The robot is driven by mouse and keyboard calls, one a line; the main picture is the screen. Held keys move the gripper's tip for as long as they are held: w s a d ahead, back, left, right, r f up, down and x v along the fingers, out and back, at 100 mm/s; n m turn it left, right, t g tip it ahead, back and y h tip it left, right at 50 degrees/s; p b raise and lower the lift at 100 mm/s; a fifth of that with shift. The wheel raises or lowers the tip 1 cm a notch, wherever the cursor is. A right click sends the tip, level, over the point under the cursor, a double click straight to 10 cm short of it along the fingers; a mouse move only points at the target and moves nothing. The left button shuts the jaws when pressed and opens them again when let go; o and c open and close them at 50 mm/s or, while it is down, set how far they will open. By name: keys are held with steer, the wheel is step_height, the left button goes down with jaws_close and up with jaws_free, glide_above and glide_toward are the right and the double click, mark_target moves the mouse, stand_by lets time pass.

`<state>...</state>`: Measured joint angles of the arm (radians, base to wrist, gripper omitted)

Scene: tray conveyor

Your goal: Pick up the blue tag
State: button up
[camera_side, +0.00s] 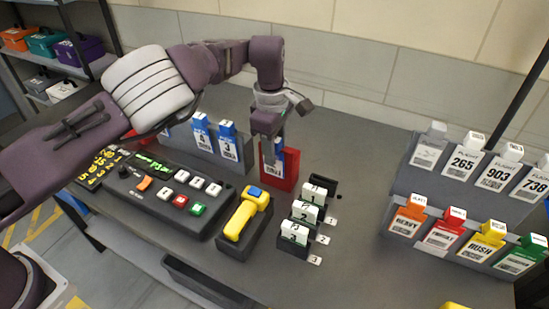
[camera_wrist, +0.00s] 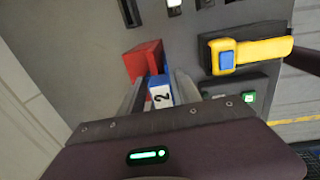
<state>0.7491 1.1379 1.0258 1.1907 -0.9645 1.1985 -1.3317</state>
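A blue tag with a white label marked 2 (camera_wrist: 161,93) is between the two fingers of my gripper (camera_wrist: 160,84) in the wrist view. In the side view my gripper (camera_side: 271,137) points down at the red holder (camera_side: 291,170), and the tag's blue edge and white label (camera_side: 278,168) show at the holder. The red holder also shows just beyond the fingertips in the wrist view (camera_wrist: 146,57). The fingers are close to the tag's sides, but I cannot tell whether they press on it. The tag's lower part is hidden.
Other blue tags (camera_side: 228,141) stand in a grey rack behind the button panel (camera_side: 170,188). A yellow handheld device with a blue button (camera_side: 246,213) lies in front. White numbered tags (camera_side: 304,213) stand to its right. A rack of coloured tags (camera_side: 446,233) is at far right.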

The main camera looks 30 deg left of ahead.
jaws_close()
steer(key=shift+r, duration=0.1)
steer(key=shift+r, duration=0.3)
steer(key=r, duration=0.6)
steer(key=shift+s+r, duration=0.25)
steer(key=s, duration=1.4)
steer(key=shift+f, duration=0.15)
step_height(320, 180, up, 6)
steer(key=shift+r, duration=0.25)
